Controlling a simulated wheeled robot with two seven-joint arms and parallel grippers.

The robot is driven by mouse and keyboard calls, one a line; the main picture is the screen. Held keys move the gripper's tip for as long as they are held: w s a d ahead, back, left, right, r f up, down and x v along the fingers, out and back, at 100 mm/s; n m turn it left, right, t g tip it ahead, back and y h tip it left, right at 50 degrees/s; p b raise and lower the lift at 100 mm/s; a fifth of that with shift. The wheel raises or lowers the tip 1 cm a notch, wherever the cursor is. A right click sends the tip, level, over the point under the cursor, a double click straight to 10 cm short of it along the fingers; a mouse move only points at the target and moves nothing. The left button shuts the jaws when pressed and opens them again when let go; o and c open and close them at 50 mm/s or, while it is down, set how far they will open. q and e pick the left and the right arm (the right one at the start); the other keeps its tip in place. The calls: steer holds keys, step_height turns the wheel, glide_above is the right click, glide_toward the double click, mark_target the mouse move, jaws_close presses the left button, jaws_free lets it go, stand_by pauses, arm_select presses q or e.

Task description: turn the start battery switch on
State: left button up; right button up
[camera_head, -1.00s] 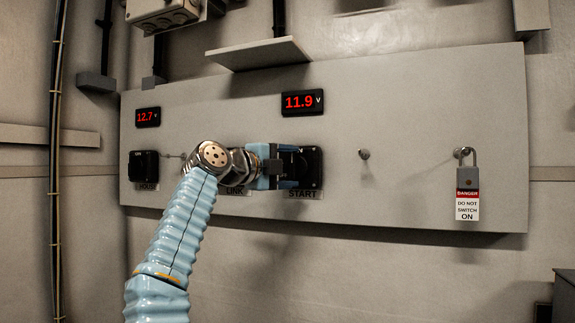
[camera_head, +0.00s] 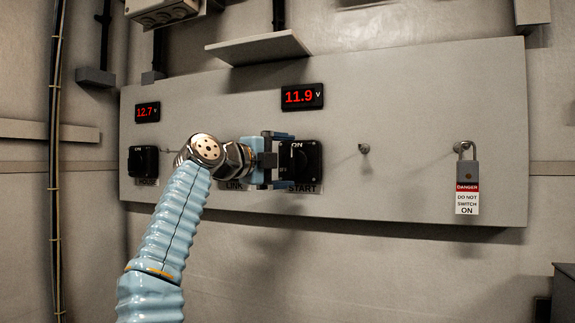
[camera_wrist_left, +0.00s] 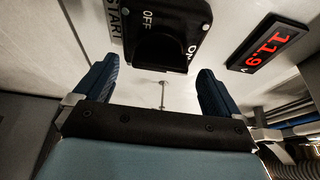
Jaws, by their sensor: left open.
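The start battery switch (camera_head: 313,172) is a black square unit on the grey panel, above a START label (camera_head: 303,189). Its ON mark shows at the top; I cannot tell clearly which way its knob points. In the left wrist view the switch (camera_wrist_left: 185,15) is at the top, with OFF and ON marks and the dark knob in shade. My left gripper (camera_head: 283,160) is open just left of the switch, fingers pointing at the panel side. In the left wrist view its blue fingers (camera_wrist_left: 160,78) are spread with nothing between them. My right gripper is not in view.
The house switch (camera_head: 143,161) is at the panel's left. My wrist hides most of the link switch. A red 11.9 V display (camera_head: 302,97) is above the start switch. A padlock with a danger tag (camera_head: 467,190) hangs at the right. A shelf (camera_head: 258,48) juts out above.

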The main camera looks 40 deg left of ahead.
arm_select(q)
steer(key=s+a+b, duration=0.1)
steer(key=s+b, duration=0.2)
steer(key=s, duration=0.9)
steer(key=shift+s+b, duration=0.15)
steer(key=shift+b, duration=0.2)
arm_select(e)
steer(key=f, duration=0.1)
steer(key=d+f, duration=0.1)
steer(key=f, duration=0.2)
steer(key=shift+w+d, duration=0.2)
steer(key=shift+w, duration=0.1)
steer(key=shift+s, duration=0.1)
